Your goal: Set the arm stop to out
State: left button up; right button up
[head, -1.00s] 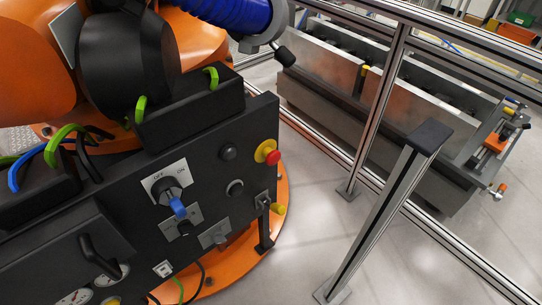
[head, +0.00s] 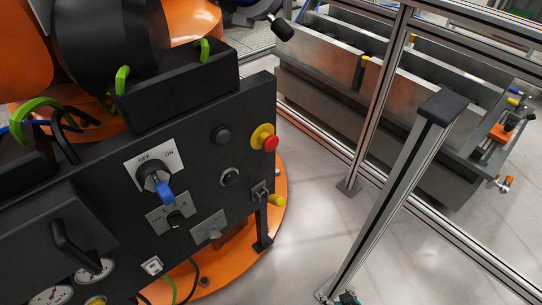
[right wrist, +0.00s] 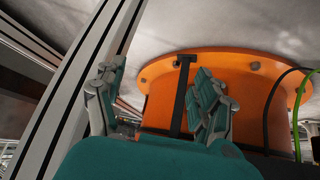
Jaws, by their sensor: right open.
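A yellow-knobbed stop (head: 275,200) sits on a small metal bracket at the right edge of the black control panel (head: 105,215) in the head view. It looks like the arm stop; its knob points out to the right. My right gripper (head: 347,299) barely shows at the bottom edge of the head view, below and right of the stop and apart from it. In the right wrist view my right gripper (right wrist: 160,78) is open, with green-grey fingers and nothing between them. The stop cannot be made out there. My left gripper is not in view.
The panel carries a blue-handled switch (head: 163,189), a red emergency button (head: 269,142) and gauges. A black post (right wrist: 179,100) stands by the orange base (right wrist: 155,110). An aluminium fence post (head: 392,190) stands right of the panel. Floor between them is clear.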

jog(key=w+a+r+t+y+b, duration=0.2)
jog(key=w+a+r+t+b, duration=0.15)
jog(key=w+r, duration=0.6)
jog(key=n+t+y+b, duration=0.5)
jog(key=t+y+b, duration=0.15)
jog(key=y, duration=0.45)
send_near(274, 146)
jog(key=x, duration=0.9)
jog(key=shift+w+a+r, duration=0.2)
jog(key=shift+a+r, duration=0.05)
jog(key=shift+a, duration=0.05)
jog(key=shift+x, duration=0.75)
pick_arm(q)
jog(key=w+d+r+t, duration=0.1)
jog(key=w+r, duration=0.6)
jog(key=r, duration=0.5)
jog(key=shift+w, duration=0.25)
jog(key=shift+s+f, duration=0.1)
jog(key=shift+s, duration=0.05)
